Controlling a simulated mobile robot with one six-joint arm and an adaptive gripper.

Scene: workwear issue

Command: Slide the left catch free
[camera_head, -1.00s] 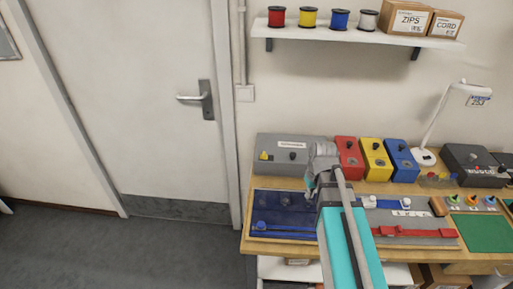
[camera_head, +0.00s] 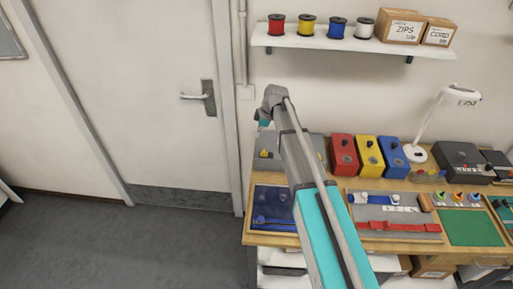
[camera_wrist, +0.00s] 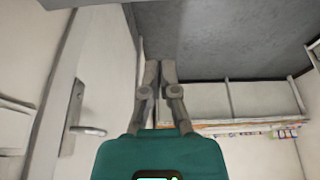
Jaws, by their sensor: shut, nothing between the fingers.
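My gripper (camera_wrist: 158,68) is shut and empty in the wrist view, its fingers pointing at the wall and grey floor beyond. In the head view my arm stands raised over the bench's left part, and the fingers are hidden. No part is clearly marked as the left catch. A grey board (camera_head: 430,211) carries a blue strap (camera_head: 375,198) with a buckle and a red strap (camera_head: 408,228) with a buckle. Left of it lies a dark blue panel (camera_head: 268,205) with a blue bar (camera_head: 273,222) along its front. My gripper is apart from all of these.
A white lamp (camera_head: 437,120) and a green mat (camera_head: 472,228) are to the right. The door (camera_head: 130,100) is left.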

